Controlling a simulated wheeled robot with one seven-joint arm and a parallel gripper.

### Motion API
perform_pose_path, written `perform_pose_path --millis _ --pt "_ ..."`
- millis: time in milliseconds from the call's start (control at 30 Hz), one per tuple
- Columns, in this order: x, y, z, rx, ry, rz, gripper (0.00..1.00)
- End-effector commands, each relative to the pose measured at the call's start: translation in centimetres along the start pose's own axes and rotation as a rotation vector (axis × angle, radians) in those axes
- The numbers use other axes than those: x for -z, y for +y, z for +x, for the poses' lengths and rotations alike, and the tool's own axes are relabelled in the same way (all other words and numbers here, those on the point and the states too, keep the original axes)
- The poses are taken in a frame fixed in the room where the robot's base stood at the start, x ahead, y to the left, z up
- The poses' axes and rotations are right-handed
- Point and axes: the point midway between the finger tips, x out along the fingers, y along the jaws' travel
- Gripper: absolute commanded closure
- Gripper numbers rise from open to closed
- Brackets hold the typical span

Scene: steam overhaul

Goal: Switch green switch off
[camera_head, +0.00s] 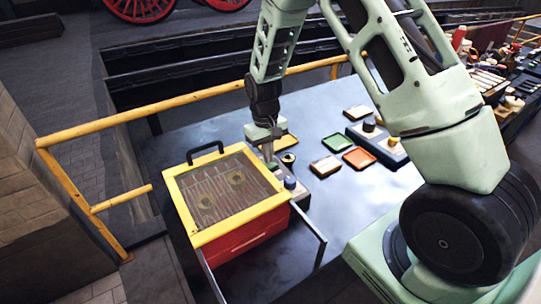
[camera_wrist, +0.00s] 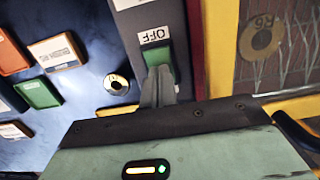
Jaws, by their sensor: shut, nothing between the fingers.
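The green switch (camera_wrist: 156,56) sits on a grey control box (camera_wrist: 135,30), with a white label reading OFF (camera_wrist: 154,35) at one end of it. My gripper (camera_wrist: 161,72) is shut and empty. Its fingertips overlap the end of the green switch away from the label in the wrist view; I cannot tell whether they touch it. In the head view my gripper (camera_head: 268,158) points down at the control box (camera_head: 296,190), beside the red and yellow box. The green switch is hidden there.
The red box (camera_head: 245,238) with a yellow-framed mesh lid and black handle stands immediately left of the control box. Green (camera_head: 336,142) and orange (camera_head: 359,158) trays lie to the right. A round spool-like part (camera_wrist: 117,83) is close by. A yellow railing (camera_head: 130,122) runs behind.

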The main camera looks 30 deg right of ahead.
Motion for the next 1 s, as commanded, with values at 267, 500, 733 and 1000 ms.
perform_pose_path --millis 267,500,733,1000 --pt "0.1 0.0 -0.1 0.0 -0.001 0.0 1.0" --pt "0.1 0.0 -1.3 0.0 -0.001 0.0 1.0" --pt "0.2 0.0 -4.9 0.0 0.001 0.0 1.0" --pt "0.8 0.0 -9.5 0.0 0.006 0.0 1.0"
